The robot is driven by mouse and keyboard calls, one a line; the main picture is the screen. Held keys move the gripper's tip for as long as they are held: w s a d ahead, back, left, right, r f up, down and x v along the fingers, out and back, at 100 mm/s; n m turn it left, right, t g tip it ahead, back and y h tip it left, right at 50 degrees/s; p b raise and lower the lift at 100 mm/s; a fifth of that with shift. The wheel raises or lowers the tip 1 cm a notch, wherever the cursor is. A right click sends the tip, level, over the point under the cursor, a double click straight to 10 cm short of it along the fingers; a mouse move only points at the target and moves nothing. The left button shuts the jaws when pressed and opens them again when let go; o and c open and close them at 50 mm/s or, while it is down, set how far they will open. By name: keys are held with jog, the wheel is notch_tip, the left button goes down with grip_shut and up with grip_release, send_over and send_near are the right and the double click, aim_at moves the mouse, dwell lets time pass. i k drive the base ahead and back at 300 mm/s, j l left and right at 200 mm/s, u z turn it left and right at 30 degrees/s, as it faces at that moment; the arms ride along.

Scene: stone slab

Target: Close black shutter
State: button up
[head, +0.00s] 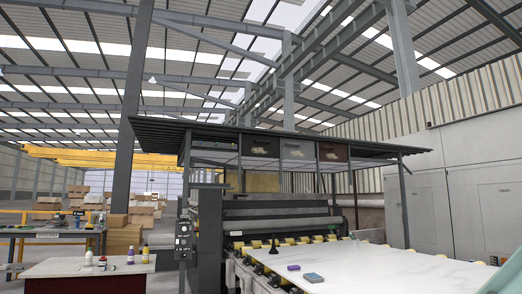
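A row of three panels hangs under the dark canopy of the machine in the middle of the head view. The left one is a black panel (263,146), which best fits the black shutter. A pale patch shows on it. Beside it are a grey panel (298,151) and a brown panel (333,152). The panels are small and far off, and I cannot tell whether the black one is open or shut. My gripper is not in view.
A white stone slab (400,268) lies on yellow rollers in front of the machine, with a purple block (293,268) and a blue-grey block (314,277) on it. A table (75,268) with bottles stands at lower left. Posts hold up the canopy (270,134).

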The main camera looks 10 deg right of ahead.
aim_at(252, 145)
jog(key=i+j+u, duration=0.2)
jog(key=i+u, duration=0.25)
jog(key=i, duration=0.15)
jog(key=i+u, duration=0.2)
jog(key=i, duration=1.7)
jog(key=i+z, duration=0.1)
jog(key=i, duration=0.85)
jog(key=i+j+z, duration=0.1)
jog(key=i, duration=0.9)
jog(key=j, duration=0.1)
